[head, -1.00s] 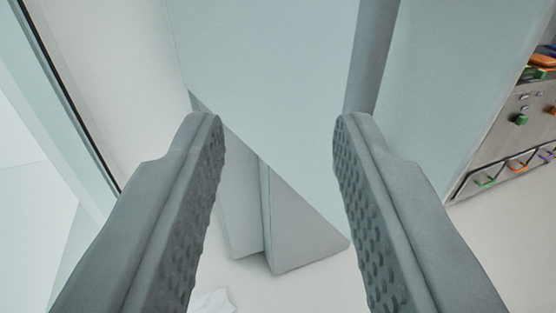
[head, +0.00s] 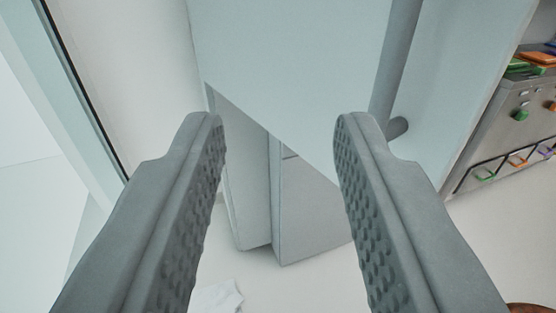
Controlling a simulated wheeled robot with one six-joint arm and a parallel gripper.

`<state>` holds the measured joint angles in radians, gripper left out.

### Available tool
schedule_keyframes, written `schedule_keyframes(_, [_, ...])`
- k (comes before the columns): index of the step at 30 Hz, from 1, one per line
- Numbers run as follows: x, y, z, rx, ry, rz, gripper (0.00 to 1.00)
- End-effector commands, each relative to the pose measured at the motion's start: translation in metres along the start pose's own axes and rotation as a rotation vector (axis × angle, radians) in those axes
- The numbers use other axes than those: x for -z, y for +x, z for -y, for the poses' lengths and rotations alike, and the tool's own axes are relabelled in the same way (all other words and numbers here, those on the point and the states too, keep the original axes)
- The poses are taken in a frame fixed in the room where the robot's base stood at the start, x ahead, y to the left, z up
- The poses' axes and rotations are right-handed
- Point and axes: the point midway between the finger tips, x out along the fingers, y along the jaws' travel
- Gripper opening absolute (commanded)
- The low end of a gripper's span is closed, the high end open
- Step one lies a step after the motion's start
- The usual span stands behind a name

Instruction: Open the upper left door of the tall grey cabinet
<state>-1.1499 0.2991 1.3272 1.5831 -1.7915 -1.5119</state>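A large pale grey panel (head: 290,60), which looks like the upper door of the tall grey cabinet, fills the upper middle. Its lower edge slants down to the right above the cabinet's lower part (head: 312,215), so it appears swung out. A grey vertical bar handle (head: 397,65) stands on the panel, and its lower mount shows just beyond the right fingertip. My gripper (head: 278,125) is open, with nothing between its fingers. The handle is right of the gap; I cannot tell whether the right finger touches it. The cabinet's upper inside is hidden.
A metal unit (head: 510,125) with colourful knobs and hooks stands at the right. A dark-edged glass panel (head: 55,70) is at the left. A white crumpled thing (head: 216,297) lies on the pale floor. A brown rounded thing (head: 530,308) shows at the bottom right corner.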

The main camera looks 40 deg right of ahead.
Motion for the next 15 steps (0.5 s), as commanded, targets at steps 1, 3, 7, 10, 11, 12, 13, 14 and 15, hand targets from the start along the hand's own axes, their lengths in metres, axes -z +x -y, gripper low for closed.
schedule_keyframes(1, [-0.0003,-0.0025,0.0021,0.000,0.000,0.000,0.34])
schedule_keyframes(3, [-0.0007,-0.0055,0.0047,0.000,-0.001,0.000,0.34])
schedule_keyframes(7, [-0.0008,-0.0101,0.0081,0.000,-0.001,0.000,0.34])
schedule_keyframes(10, [-0.0004,-0.0117,0.0091,0.000,0.000,0.000,0.34])
schedule_keyframes(11, [-0.0004,-0.0119,0.0092,0.000,0.000,0.000,0.34])
schedule_keyframes(12, [-0.0003,-0.0120,0.0092,0.000,0.000,0.000,0.34])
schedule_keyframes(13, [-0.0003,-0.0120,0.0092,0.000,0.000,0.000,0.34])
schedule_keyframes(14, [-0.0004,-0.0120,0.0092,0.000,0.000,0.000,0.34])
schedule_keyframes(15, [-0.0004,-0.0120,0.0091,0.000,0.000,0.000,0.34])
